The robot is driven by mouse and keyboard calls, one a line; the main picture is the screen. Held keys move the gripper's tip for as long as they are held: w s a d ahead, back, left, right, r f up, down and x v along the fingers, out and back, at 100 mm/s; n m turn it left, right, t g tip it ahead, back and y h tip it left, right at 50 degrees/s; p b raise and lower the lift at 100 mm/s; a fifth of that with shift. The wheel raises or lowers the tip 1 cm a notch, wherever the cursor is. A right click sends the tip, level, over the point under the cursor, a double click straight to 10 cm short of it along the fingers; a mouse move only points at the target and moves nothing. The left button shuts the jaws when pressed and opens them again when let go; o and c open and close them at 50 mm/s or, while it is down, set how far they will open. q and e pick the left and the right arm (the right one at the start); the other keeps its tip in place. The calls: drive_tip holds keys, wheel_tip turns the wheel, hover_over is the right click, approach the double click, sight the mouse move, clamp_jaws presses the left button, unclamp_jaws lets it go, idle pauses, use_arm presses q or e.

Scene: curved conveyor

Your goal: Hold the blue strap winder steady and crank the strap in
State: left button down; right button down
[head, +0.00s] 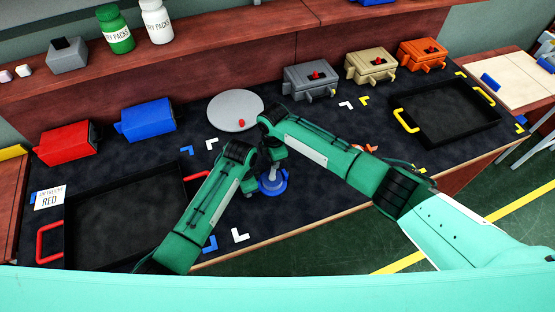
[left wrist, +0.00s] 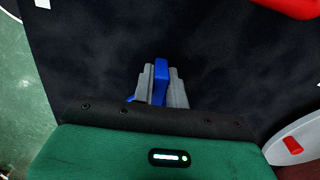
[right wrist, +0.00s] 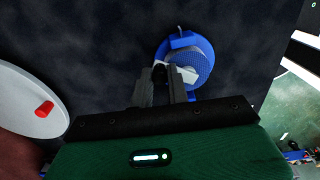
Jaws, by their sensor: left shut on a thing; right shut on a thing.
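The blue strap winder (head: 273,186) stands on the dark mat between my two arms, partly covered by them in the head view. In the right wrist view it is a round blue body (right wrist: 200,52) with a pale crank arm (right wrist: 182,75) across it. My right gripper (right wrist: 163,84) is shut on the dark crank knob (right wrist: 159,74) at the end of that arm. My left gripper (left wrist: 161,82) is shut on an upright blue part (left wrist: 161,73) of the winder. The strap cannot be made out clearly.
A grey disc (head: 228,111) with a red knob lies behind the winder. Empty black trays (head: 110,180) stand left and right (head: 470,135). Red (head: 66,142) and blue (head: 148,119) boxes sit back left; grey, tan and orange boxes (head: 372,66) sit back right. The table's front edge is close.

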drive_tip(key=shift+a+n, duration=0.4)
drive_tip(key=shift+n, duration=0.55)
drive_tip(key=shift+a+n, duration=0.35)
drive_tip(key=shift+n, duration=0.6)
drive_tip(key=c, duration=1.3)
unclamp_jaws()
drive_tip(key=shift+c, duration=0.2)
wheel_tip(320, 180, up, 12)
use_arm(q)
drive_tip(key=c, duration=1.3)
unclamp_jaws()
